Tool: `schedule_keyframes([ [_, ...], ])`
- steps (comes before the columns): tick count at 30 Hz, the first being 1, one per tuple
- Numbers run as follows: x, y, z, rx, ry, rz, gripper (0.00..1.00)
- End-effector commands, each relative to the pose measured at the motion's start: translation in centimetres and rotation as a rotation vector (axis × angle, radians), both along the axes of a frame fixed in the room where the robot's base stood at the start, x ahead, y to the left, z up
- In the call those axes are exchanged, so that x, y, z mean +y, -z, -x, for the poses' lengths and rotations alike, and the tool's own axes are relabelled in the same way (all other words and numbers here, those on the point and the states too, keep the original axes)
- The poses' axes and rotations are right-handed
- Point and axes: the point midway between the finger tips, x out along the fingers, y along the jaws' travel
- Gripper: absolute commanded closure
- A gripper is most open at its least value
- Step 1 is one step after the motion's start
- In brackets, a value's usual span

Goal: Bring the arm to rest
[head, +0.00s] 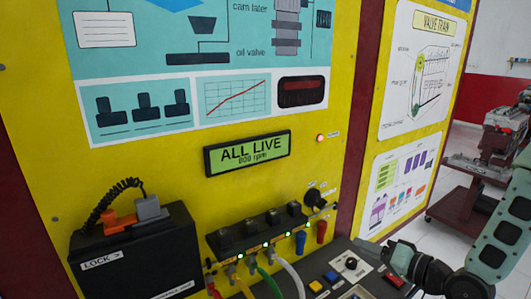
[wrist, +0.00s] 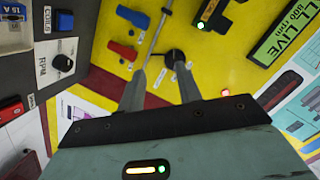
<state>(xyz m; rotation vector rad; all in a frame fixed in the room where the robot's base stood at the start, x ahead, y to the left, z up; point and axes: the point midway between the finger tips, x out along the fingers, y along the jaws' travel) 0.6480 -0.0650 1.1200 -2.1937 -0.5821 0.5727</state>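My gripper (wrist: 160,70) shows in the wrist view with its two grey fingers spread apart and nothing between them. A black round knob (wrist: 175,58) on the yellow panel lies beyond the right fingertip; from this view I cannot tell how far off it is. In the head view my arm comes in from the right edge and bends down to the hand (head: 402,259) near the lower right, beside the control console. The fingertips are hard to make out there.
The display (head: 247,152) reads ALL LIVE, 800 rpm. A black row of lit sockets (head: 262,233) with cables stands below it, with blue (head: 301,242) and red (head: 321,232) plugs nearby. A black LOCK box (head: 135,255) is at left. A red cart (head: 470,190) stands behind my arm.

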Motion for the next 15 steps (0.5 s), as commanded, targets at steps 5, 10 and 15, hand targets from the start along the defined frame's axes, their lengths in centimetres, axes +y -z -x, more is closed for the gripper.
schedule_keyframes([
  [5,5.0,3.1,1.1,0.133,-0.197,0.413,0.65],
  [10,7.9,3.7,4.3,0.257,-0.341,0.741,0.65],
  [15,10.2,2.5,9.8,0.376,-0.478,0.985,0.65],
])
